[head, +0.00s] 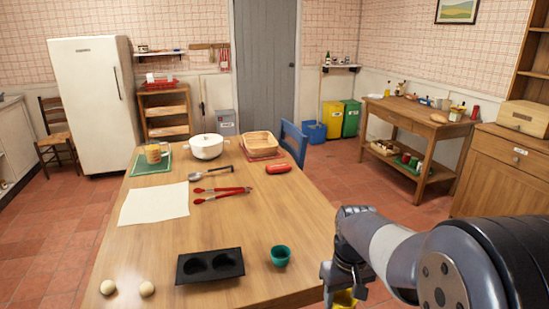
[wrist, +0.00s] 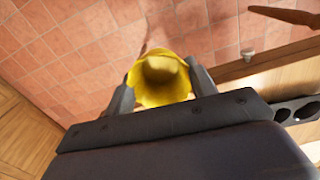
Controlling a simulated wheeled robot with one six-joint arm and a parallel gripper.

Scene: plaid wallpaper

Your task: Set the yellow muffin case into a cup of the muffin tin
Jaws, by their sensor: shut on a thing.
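The yellow muffin case (wrist: 163,80) is held between the two fingers of my gripper (wrist: 160,88) in the wrist view, its open mouth facing the camera. In the head view the yellow case (head: 344,299) shows at the bottom edge, under my gripper (head: 342,288), just off the table's right side. The dark muffin tin (head: 210,281) lies near the table's front edge, left of my gripper. Its two visible cups look empty. Part of the tin (wrist: 318,104) also shows at the right edge of the wrist view.
A teal cup (head: 281,255) stands between the tin and my gripper. Two pale balls (head: 147,288) lie left of the tin.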

